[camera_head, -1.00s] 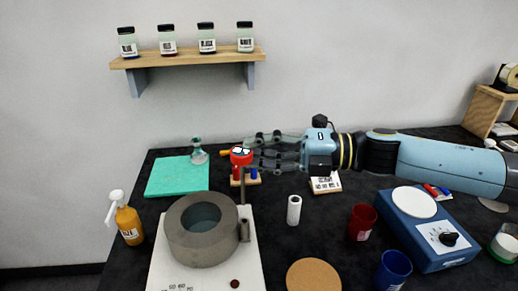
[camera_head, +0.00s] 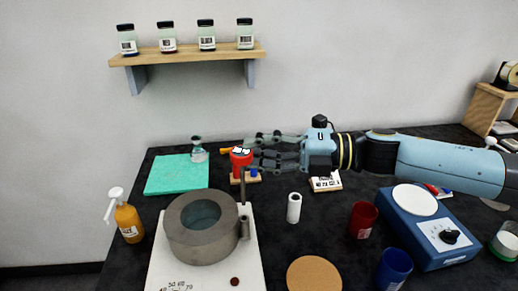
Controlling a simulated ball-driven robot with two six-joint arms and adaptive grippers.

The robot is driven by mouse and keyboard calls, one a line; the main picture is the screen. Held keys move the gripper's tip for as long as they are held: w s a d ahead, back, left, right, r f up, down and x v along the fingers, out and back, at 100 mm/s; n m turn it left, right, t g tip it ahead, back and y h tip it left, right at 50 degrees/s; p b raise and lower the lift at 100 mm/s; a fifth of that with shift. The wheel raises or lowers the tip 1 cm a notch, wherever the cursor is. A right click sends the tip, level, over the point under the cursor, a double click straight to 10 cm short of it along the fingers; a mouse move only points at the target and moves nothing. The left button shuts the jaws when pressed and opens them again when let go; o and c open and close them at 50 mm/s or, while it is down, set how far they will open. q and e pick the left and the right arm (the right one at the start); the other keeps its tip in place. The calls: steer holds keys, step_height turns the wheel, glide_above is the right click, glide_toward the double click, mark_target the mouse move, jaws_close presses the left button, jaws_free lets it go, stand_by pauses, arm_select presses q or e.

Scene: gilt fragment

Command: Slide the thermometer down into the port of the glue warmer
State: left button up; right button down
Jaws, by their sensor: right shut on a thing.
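The thermometer (camera_head: 241,157) has a red head with white marks and a thin dark stem pointing down. My right gripper (camera_head: 250,155) comes in from the right and is shut on it at the head. The glue warmer is a round grey pot (camera_head: 202,228) on a white base (camera_head: 158,270). Its port (camera_head: 245,229) is a small grey tube on the pot's right side. The thermometer is upright, with its stem's lower end just above the port in the picture. I cannot tell how well they line up in depth. My left gripper is not in view.
A small wooden rack (camera_head: 246,179) with a blue peg stands behind the thermometer. An orange bottle (camera_head: 128,222), teal mat (camera_head: 176,176), white cylinder (camera_head: 293,208), cork disc (camera_head: 314,275), red cup (camera_head: 362,220), blue cup (camera_head: 393,268) and blue device (camera_head: 427,233) surround the warmer.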

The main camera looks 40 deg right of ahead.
step_height(320, 180, down, 9)
steer(key=b, duration=0.7)
steer(key=shift+w+b, duration=0.15)
steer(key=shift+b, duration=0.25)
stand_by(2.2)
steer(key=c, duration=1.1)
jaws_free()
steer(key=shift+f, duration=0.1)
steer(key=v, duration=1.2)
